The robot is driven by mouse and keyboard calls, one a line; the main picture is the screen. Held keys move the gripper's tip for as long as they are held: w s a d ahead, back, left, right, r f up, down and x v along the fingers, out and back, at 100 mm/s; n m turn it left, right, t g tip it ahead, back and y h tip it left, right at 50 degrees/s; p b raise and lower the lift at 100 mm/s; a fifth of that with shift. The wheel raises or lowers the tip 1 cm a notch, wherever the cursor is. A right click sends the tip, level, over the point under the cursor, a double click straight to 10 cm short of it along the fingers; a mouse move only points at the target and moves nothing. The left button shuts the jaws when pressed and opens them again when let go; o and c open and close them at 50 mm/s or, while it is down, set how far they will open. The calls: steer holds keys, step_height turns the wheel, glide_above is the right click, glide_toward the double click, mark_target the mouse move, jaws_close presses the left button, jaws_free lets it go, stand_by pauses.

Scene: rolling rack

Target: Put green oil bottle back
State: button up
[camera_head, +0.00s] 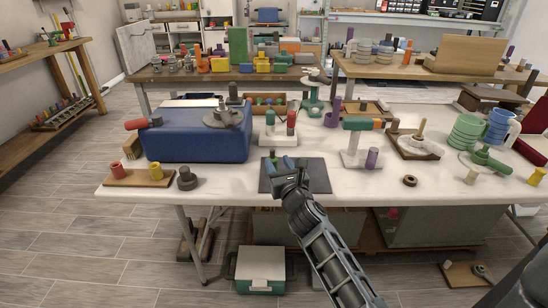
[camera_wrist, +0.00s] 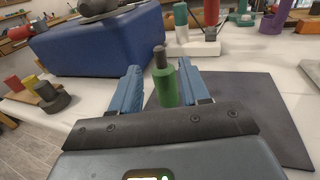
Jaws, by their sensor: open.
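The green oil bottle (camera_wrist: 166,86), with a dark cap, stands upright between the two blue fingers of my gripper (camera_wrist: 160,75). The fingers are open, with a visible gap on the left side of the bottle; contact on the right is unclear. In the head view the bottle's top (camera_head: 272,155) shows just beyond my gripper (camera_head: 280,163), over the dark mat (camera_head: 316,176). The bottle's base is hidden behind my gripper. A white stand (camera_head: 278,142) holding a green and a red piece is behind the mat; it also shows in the wrist view (camera_wrist: 195,49).
A large blue box (camera_head: 195,143) stands left of the mat. A wooden board (camera_head: 130,178) with red and yellow pegs and a dark knob (camera_head: 187,179) are at the front left.

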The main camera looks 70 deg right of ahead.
steer(key=s+a+n+t+y, duration=0.1)
steer(key=s+a+n+y, duration=0.1)
steer(key=s+a+n, duration=0.4)
steer(key=s+a+f+n+t+y, duration=0.1)
steer(key=s+a+n, duration=0.1)
steer(key=a+n, duration=0.65)
steer(key=s+a+n+t+y, duration=0.15)
steer(key=s+a+n, duration=0.35)
steer(key=a, duration=0.5)
steer(key=s+a+r+n+y, duration=0.3)
steer(key=a+n, duration=0.4)
steer(key=n, duration=0.6)
steer(key=s+a+r+n+y, duration=0.4)
steer(key=s+a+n+y, duration=0.2)
steer(key=n, duration=0.7)
steer(key=shift+s+a+b, duration=0.45)
steer(key=shift+s+a, duration=0.05)
steer(key=shift+s, duration=0.65)
